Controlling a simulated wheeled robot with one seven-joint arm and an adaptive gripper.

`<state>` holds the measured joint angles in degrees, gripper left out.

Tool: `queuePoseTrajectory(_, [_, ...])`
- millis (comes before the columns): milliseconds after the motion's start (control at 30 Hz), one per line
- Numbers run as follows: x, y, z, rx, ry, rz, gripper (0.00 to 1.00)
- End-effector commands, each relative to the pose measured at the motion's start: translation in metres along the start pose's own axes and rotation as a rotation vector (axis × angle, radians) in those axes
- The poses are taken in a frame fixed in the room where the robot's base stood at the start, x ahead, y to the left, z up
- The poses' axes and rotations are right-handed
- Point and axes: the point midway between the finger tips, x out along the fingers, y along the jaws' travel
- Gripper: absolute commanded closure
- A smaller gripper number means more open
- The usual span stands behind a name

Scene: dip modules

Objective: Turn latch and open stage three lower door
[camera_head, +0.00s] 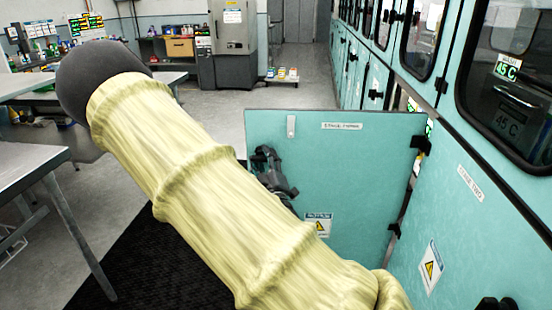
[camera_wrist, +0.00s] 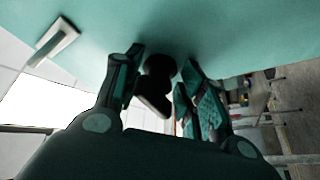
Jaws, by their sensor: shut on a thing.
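The teal lower door (camera_head: 350,150) stands swung out from the cabinet row, its hinges at the right. Its label begins with "STAGE"; the rest is too blurred to read. My gripper (camera_head: 270,170) is at the door's left part, partly behind my pale-sleeved arm. In the wrist view my gripper (camera_wrist: 165,72) has its two fingers on either side of the black latch (camera_wrist: 155,88), closed on it, against the teal door surface (camera_wrist: 220,30). The latch cannot be made out in the head view.
A grey plate (camera_head: 291,126) sits near the door's top left corner. The cabinet front (camera_head: 460,210) with a dark window (camera_head: 510,90) runs along the right. Metal tables (camera_head: 30,165) stand at the left. A dark mat (camera_head: 150,270) lies below my arm.

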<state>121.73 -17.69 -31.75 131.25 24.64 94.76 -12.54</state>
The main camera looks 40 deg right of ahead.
Motion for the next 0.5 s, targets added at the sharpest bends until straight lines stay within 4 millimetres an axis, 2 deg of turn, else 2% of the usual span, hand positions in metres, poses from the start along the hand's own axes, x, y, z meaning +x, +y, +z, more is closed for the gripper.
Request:
queuePoseTrajectory(200, [0.0015,-0.0061,-0.0119,0.010,0.026,-0.013,1.00])
queuePoseTrajectory(500, [0.0019,-0.0090,-0.0149,0.012,0.031,-0.018,1.00])
